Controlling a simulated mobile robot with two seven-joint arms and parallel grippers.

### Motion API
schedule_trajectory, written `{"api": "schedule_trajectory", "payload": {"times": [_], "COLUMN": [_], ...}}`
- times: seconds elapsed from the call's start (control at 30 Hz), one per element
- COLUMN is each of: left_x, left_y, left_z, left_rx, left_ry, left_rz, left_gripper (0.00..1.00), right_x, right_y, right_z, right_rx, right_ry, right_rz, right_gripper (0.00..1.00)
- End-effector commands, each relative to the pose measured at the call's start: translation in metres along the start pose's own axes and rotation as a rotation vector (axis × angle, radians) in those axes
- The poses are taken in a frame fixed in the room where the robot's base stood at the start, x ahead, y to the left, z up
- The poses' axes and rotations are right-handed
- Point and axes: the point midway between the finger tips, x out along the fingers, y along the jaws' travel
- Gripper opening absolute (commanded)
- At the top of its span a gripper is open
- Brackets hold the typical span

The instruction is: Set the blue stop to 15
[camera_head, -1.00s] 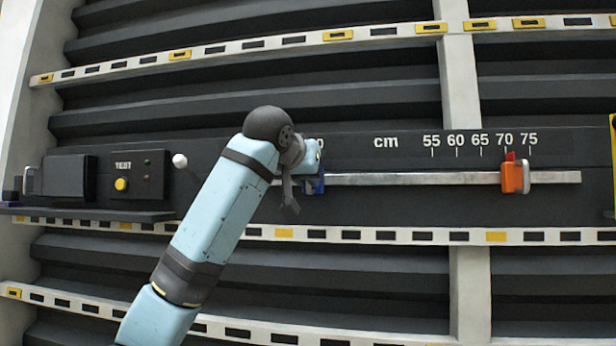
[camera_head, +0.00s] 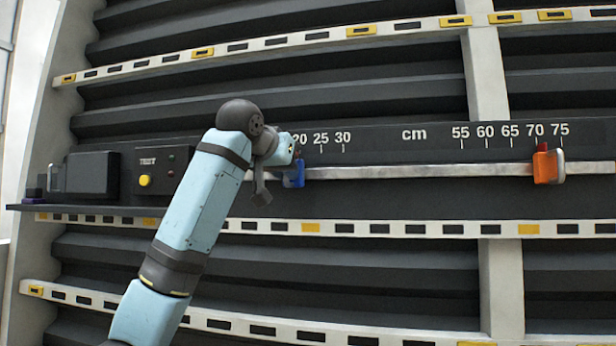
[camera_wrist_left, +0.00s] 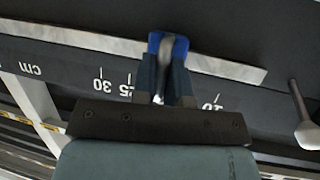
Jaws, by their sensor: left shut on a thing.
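The blue stop (camera_head: 297,179) sits on the pale metal rail (camera_head: 400,171), partly hidden behind my left gripper (camera_head: 287,170). A small red mark above the stop shows near the 20 of the cm scale. In the left wrist view, my left gripper (camera_wrist_left: 166,75) is shut on the blue stop (camera_wrist_left: 180,46), with a grey part between the fingers. The fingers and wrist hide the numbers between. My right gripper is not in view.
An orange stop (camera_head: 547,166) is on the same rail near 70. A control box (camera_head: 160,170) with a yellow button is left of my arm. In the left wrist view, a pale-tipped lever (camera_wrist_left: 305,130) stands at the right, near the rail's end.

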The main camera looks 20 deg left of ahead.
Motion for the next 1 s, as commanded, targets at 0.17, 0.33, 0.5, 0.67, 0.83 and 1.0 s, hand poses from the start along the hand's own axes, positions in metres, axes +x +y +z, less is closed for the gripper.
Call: {"api": "schedule_trajectory", "payload": {"times": [0.17,0.33,0.5,0.67,0.83,1.0], "left_x": [-0.006,-0.008,-0.009,-0.009,-0.009,-0.008], "left_y": [-0.03,-0.042,-0.044,-0.043,-0.043,-0.043], "left_z": [0.001,0.001,0.002,0.001,0.002,0.002], "left_rx": [-0.002,-0.002,-0.002,-0.001,-0.001,-0.001], "left_ry": [0.001,0.001,0.002,0.002,0.002,0.001], "left_rz": [-0.004,-0.004,-0.003,-0.003,-0.003,-0.003], "left_gripper": [0.0,0.0,0.0,0.0,0.37,0.37], "right_x": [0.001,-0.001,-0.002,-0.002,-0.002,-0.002], "right_y": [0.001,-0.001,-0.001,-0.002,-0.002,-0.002], "right_z": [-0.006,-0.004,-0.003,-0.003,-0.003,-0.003], "right_rx": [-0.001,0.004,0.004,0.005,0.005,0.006], "right_ry": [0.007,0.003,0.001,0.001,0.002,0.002], "right_rz": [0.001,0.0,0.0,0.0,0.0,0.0], "right_gripper": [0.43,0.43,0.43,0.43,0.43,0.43]}}
